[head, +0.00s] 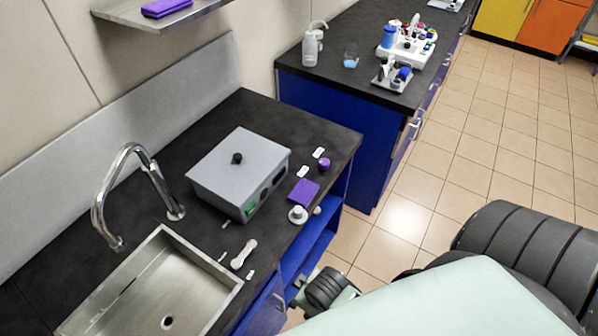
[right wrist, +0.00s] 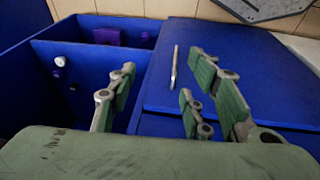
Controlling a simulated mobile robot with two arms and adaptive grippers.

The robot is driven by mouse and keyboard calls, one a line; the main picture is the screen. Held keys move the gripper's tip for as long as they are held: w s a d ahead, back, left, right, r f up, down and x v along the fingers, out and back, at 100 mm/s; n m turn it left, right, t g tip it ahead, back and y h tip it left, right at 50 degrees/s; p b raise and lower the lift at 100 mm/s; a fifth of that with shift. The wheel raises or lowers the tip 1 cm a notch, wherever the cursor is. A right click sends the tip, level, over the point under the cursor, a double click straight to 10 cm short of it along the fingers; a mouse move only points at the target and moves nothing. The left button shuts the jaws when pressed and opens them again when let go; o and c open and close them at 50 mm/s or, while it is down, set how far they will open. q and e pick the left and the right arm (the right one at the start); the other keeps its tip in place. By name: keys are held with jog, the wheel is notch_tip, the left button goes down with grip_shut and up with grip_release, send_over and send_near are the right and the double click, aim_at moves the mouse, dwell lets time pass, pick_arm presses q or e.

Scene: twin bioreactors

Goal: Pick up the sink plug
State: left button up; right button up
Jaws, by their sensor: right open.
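A small pale round piece with a raised knob (head: 297,215), which looks like the sink plug, lies on the dark counter near its front edge, beside a purple sponge (head: 303,192). The steel sink (head: 205,255) is to its left, with an open drain hole in its floor. My right gripper (head: 298,291) is in front of the blue cabinet, below the counter edge and apart from the plug. In the right wrist view its green fingers (right wrist: 165,75) are spread with nothing between them. My left gripper is out of view.
A grey box (head: 238,170) with a black knob stands behind the plug. A curved tap (head: 125,180) rises by the sink. A white bone-shaped piece (head: 243,254) lies nearby. The blue cabinet (right wrist: 225,75) has open shelves and a thin metal handle (right wrist: 174,68).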

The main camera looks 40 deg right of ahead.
notch_tip(320, 180, up, 7)
jog(key=w+n, duration=0.2)
jog(key=n+t+h+p, duration=0.25)
jog(key=n+h, duration=0.45)
jog(key=n, duration=1.3)
send_near(298, 217)
jog(key=d+f, duration=0.1)
jog(key=d, duration=0.1)
jog(key=shift+t+y, duration=0.25)
jog(key=shift+y, duration=0.05)
jog(key=x, duration=0.2)
jog(key=p+x, duration=0.1)
jog(key=x, duration=0.4)
jog(key=shift+w+a+f, duration=0.15)
jog(key=shift+w+a, duration=0.15)
jog(key=shift+w, duration=0.05)
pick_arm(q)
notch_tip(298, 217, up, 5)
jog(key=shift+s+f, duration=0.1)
pick_arm(e)
jog(key=shift+c, duration=0.3)
jog(key=c, duration=0.8)
jog(key=shift+c, duration=0.2)
